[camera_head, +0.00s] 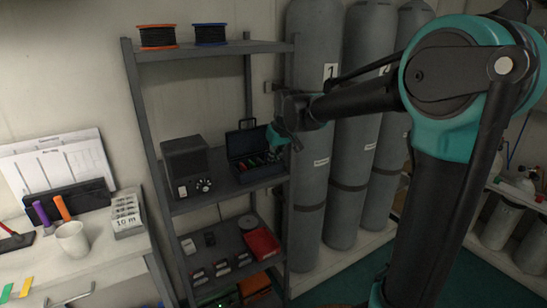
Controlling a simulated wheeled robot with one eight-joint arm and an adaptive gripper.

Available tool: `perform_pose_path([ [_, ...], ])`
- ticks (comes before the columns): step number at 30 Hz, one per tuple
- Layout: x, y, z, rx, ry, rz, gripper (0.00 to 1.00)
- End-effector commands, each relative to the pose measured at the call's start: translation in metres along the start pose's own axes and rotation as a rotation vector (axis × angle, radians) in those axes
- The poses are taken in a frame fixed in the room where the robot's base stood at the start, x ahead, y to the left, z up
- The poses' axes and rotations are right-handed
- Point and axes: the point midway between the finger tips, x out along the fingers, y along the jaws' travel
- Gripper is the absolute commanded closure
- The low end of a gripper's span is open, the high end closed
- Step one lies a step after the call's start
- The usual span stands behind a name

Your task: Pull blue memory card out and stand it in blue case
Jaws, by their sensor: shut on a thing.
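An open dark blue case (240,169) stands on the middle shelf, its lid raised at the back. Small red and green pieces show inside it. My gripper (273,140) is at the case's right side, reaching in from the right with its teal fingertips over the case's right end. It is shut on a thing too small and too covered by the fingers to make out. I cannot make out a blue memory card in this view. To the left of the case stands a dark grey device (185,160) with knobs on its lower front.
The shelf's right post (291,190) and a grey cylinder (309,180) marked 1 stand close to my arm. Several small units and a red tray (262,244) are on the lower shelf. Two cable spools, orange-rimmed (157,37) and blue-rimmed (210,34), sit on top.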

Motion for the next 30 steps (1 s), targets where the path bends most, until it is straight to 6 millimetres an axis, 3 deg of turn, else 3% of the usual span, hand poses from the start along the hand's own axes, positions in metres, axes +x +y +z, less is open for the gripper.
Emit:
perform_pose_path([
  [12,0.0016,-0.0001,0.0013,0.0,-0.001,0.0,1.0],
  [13,0.0016,-0.0001,0.0013,0.0,-0.001,0.0,0.89],
  [18,0.0017,-0.0001,0.0017,0.0,-0.002,0.0,0.68],
  [30,-0.0019,0.0006,0.0003,0.001,-0.002,0.001,0.68],
])
